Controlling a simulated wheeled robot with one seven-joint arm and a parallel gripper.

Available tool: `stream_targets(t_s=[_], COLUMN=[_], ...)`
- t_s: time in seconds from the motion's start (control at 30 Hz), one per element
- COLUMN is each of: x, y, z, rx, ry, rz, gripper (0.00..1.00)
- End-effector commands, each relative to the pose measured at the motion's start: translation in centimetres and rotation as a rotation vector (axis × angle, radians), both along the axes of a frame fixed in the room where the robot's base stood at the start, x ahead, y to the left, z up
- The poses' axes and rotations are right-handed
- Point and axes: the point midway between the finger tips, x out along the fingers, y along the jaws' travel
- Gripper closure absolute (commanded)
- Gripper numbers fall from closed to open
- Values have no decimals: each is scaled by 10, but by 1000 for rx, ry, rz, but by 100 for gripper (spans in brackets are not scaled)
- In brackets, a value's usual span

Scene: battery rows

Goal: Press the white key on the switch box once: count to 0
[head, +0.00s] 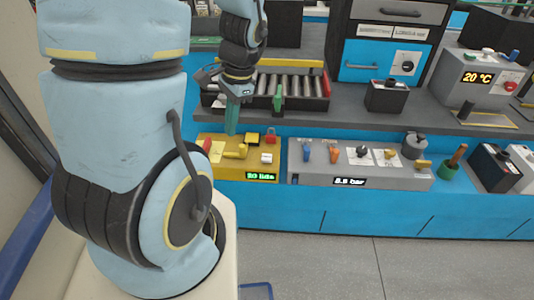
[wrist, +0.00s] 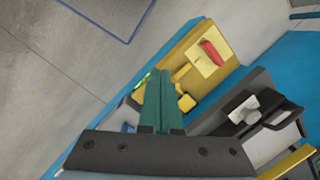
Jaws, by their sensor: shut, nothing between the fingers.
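The yellow switch box (head: 240,173) stands on the blue-fronted bench, left of the grey box. In the wrist view, my gripper (wrist: 158,74) covers part of the yellow box (wrist: 185,52); I cannot make out the white key there.
A grey panel (head: 310,172) with knobs and a "5.5 bar" display stands right of the switch box. A roller tray (head: 314,103) stands behind on the raised shelf.

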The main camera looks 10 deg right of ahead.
Motion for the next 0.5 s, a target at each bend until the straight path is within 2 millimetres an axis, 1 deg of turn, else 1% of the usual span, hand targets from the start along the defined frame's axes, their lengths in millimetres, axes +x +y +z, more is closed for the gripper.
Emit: stream_targets(t_s=[0.03, 0.07, 0.1, 0.17, 0.2, 0.3, 0.4, 0.5], x=[3, 5, 9, 15, 19, 30, 40, 47], y=[-12, -16, -22, -32, -40, -58, -75, -89], z=[-5, -9, -15, -22, -26, -34, -40, -42], rx=[64, 103, 158, 244, 302, 448, 578, 675], ry=[48, 76, 113, 172, 208, 304, 386, 447], rz=[-196, -314, -471, -703, -852, -1184, -1443, -1615], gripper=[100, 100, 100, 100, 100, 100, 100, 100])
